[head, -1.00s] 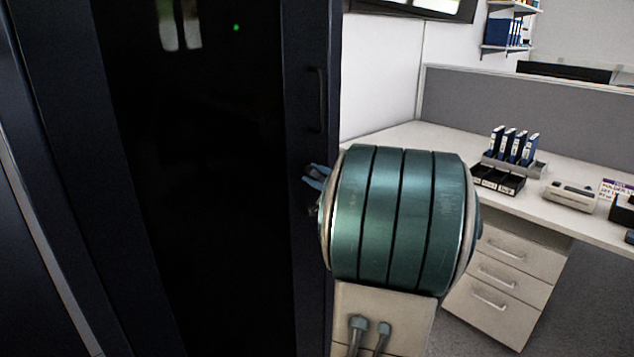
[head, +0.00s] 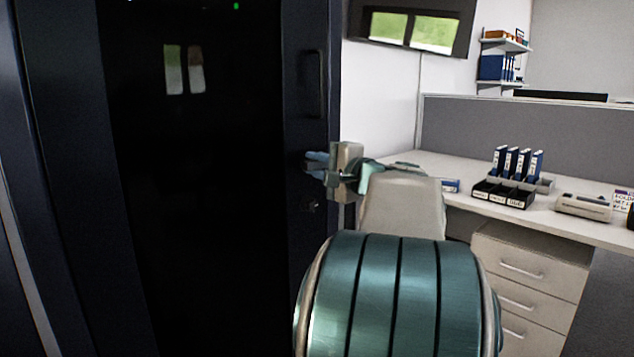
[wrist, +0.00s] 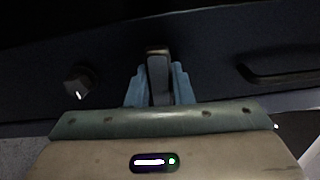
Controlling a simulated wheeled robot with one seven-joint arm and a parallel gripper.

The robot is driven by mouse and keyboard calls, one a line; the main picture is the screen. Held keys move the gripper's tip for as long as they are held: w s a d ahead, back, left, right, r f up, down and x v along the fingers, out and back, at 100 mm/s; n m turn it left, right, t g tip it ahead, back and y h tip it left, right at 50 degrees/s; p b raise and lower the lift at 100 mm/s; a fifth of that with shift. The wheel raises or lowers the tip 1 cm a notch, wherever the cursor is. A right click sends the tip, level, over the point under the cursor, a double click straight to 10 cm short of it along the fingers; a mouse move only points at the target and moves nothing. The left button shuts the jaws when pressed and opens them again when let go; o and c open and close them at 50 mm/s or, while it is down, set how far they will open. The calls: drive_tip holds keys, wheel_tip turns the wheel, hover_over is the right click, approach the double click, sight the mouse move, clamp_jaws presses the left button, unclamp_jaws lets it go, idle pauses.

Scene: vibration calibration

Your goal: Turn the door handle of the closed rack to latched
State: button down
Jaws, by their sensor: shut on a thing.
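The closed rack is tall and dark, with a black glossy door (head: 200,220) at the left of the head view. My gripper (head: 317,161) is at the right edge strip of the door. In the wrist view its blue fingers (wrist: 158,85) are shut on the grey door handle (wrist: 157,66), one on each side. The handle's far end meets the dark door strip and its near part lies between the fingers. In the head view the handle is largely hidden by the fingers, and its exact angle is hard to tell.
A dark vertical pull bar (head: 314,85) is above my gripper on the door strip, and a small dark knob (head: 313,207) is below it. A white desk (head: 470,195) with binders (head: 517,163) and a drawer unit (head: 525,285) stands to the right.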

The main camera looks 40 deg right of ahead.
drive_tip(key=shift+n+b, duration=0.4)
drive_tip(key=shift+b, duration=0.1)
drive_tip(key=c, duration=1.3)
unclamp_jaws()
drive_tip(key=s, duration=0.4)
drive_tip(key=s+p, duration=0.1)
drive_tip(key=s, duration=0.4)
drive_tip(key=s+d+p, duration=0.1)
drive_tip(key=s, duration=0.3)
drive_tip(key=shift+s, duration=0.35)
drive_tip(key=shift+p, duration=0.3)
